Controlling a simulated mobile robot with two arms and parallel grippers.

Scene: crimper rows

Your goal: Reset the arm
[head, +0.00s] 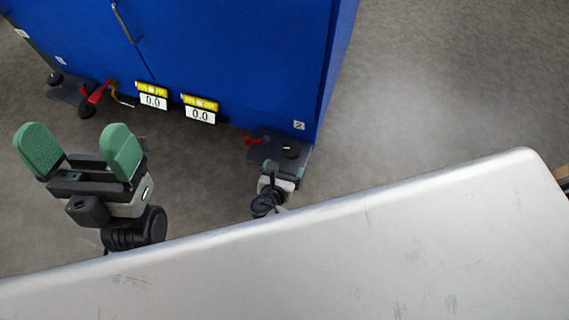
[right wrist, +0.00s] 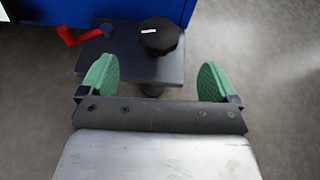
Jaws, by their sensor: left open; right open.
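My left gripper (head: 80,150) is in the left of the head view, with its two green finger pads wide apart and nothing between them. It is over the grey floor, apart from the blue cabinet. My right gripper (head: 282,170) is small and partly hidden in the head view, close to the cabinet's right corner foot. In the right wrist view its green pads (right wrist: 157,78) are spread and empty. Beyond them is a dark base plate (right wrist: 175,68) with a black knob (right wrist: 160,36); I cannot tell whether the pads touch the plate.
The blue cabinet (head: 235,50) fills the upper left. Red levers (head: 98,92) and two yellow-and-white "0.0" labels (head: 152,95) (head: 200,108) line its lower edge. Another red lever (right wrist: 80,37) shows in the right wrist view. Grey floor (head: 440,90) is clear at the right.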

